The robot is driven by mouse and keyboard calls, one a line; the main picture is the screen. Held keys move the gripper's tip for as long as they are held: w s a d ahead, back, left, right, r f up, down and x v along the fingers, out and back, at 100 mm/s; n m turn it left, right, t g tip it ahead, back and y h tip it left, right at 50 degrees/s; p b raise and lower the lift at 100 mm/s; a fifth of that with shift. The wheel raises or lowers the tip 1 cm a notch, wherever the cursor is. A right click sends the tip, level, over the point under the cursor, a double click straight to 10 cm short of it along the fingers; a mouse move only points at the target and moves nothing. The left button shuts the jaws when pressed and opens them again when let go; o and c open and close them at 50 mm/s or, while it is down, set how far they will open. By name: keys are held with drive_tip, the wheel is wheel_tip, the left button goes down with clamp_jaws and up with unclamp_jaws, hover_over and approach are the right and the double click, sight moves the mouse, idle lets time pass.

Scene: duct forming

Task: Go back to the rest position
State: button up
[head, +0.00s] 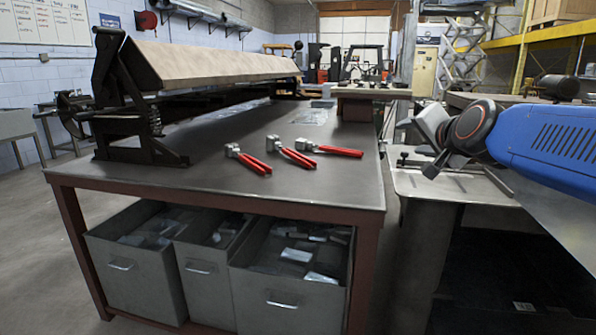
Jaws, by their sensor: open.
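My gripper (424,142) is at the right in the head view, at the end of my blue arm. It is held near the grey metal bench and stands apart from the red-handled hand tools. Its jaws are open and appear empty, though the finger details are small and partly merge with the bench behind. Three hand tools with red handles and metal heads lie on the dark workbench: a left one (254,163), a middle one (296,157) and a right one (335,151).
A long bending brake (205,62) stands along the workbench's (225,195) left side. Grey bins (135,265) with metal scraps sit below. A raised block (365,93) stands at the bench's far end. A grey bench (450,187) is at right.

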drive_tip(key=s+d+f+n+g+h, duration=0.1)
drive_tip(key=s+f+n+g, duration=0.8)
drive_tip(key=s+f, duration=2.2)
drive_tip(key=shift+s+g, duration=0.15)
drive_tip(key=shift+g, duration=0.45)
